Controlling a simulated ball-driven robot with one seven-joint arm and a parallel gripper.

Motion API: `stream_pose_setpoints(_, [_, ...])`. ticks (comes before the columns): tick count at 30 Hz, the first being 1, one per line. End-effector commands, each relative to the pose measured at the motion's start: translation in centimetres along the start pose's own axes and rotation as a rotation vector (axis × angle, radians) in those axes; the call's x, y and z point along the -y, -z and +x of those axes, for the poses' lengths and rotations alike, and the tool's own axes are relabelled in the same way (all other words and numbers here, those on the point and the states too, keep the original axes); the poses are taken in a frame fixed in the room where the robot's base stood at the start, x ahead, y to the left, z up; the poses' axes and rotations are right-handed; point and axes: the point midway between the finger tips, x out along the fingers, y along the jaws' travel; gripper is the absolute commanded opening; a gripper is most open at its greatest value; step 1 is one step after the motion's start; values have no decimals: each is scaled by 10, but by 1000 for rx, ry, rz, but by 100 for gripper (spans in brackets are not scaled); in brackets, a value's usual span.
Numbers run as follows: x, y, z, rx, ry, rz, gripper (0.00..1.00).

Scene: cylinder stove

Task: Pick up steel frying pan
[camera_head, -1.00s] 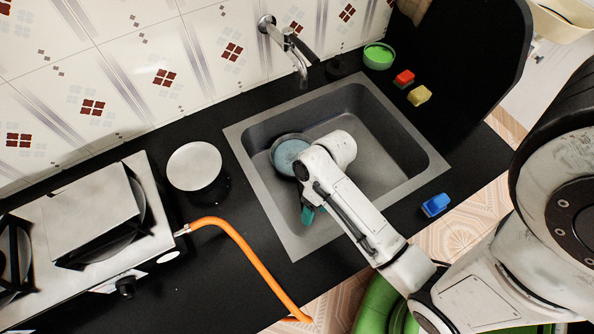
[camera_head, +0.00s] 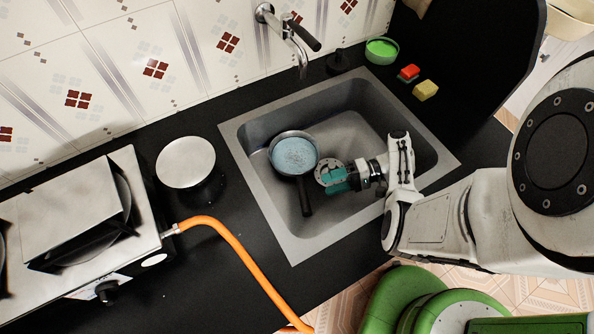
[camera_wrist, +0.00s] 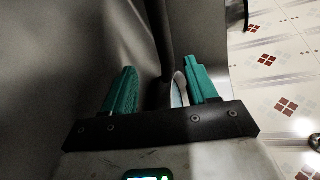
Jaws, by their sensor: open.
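The steel frying pan (camera_head: 294,155) lies in the sink, with a pale blue inside and a dark handle (camera_head: 305,197) pointing towards the sink's front. My gripper (camera_head: 330,181) is inside the sink outline, just right of the handle in the head view, its teal fingers pointing left. They appear apart from the handle. In the wrist view my gripper (camera_wrist: 160,68) is open, with a clear gap between the fingers. A dark bar, probably the handle, stands ahead of the gap. A small pale-rimmed piece near the right finger cannot be made out surely.
The grey sink (camera_head: 265,195) walls surround my gripper. The tap (camera_head: 290,35) is behind. The stove (camera_head: 90,225), a round white-topped object (camera_head: 186,162) and an orange hose (camera_head: 235,250) are left. A green bowl (camera_head: 381,50) and sponges (camera_head: 425,89) sit back right.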

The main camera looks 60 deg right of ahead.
Motion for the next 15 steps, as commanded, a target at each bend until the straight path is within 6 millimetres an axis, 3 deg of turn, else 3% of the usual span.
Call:
stream_pose_setpoints(5, [1,4,-1,-26,39,1,58])
stream_pose_setpoints(11, [2,4,16,-24,38,2,58])
stream_pose_setpoints(15, [4,4,39,-23,38,4,58])
